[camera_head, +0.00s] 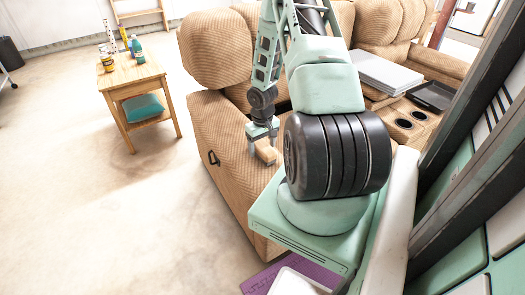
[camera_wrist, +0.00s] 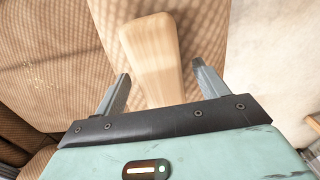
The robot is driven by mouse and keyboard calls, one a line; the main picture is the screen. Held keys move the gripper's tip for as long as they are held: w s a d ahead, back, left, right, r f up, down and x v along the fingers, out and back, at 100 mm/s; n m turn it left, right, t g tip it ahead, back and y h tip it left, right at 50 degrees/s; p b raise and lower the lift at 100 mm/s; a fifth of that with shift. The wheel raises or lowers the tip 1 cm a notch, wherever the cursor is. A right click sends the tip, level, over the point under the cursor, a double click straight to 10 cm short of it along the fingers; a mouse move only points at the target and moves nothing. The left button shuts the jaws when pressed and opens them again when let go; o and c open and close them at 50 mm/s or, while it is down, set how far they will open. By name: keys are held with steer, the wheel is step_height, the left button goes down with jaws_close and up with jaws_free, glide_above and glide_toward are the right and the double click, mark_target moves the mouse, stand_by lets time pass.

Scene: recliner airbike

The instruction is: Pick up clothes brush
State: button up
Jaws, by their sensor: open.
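The clothes brush (camera_wrist: 153,52) has a pale wooden body and lies on the tan recliner armrest. In the wrist view it stretches from the top middle down between my fingers, and its near end is hidden behind the dark edge of my gripper. My gripper (camera_wrist: 160,88) is open, with one finger on each side of the brush and visible gaps to it. In the head view my gripper (camera_head: 263,133) points down over the armrest, with the brush (camera_head: 266,154) just below it, partly covered.
The tan recliner (camera_head: 225,120) has ribbed fabric. A small wooden table (camera_head: 127,72) with bottles on top stands at left on open floor. A grey closed case (camera_head: 385,72) and a dark tray (camera_head: 432,96) rest on the seat's console at right. A purple mat (camera_head: 310,275) lies below.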

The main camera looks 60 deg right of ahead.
steer(key=shift+f, duration=0.2)
steer(key=c, duration=1)
steer(key=shift+r, duration=0.15)
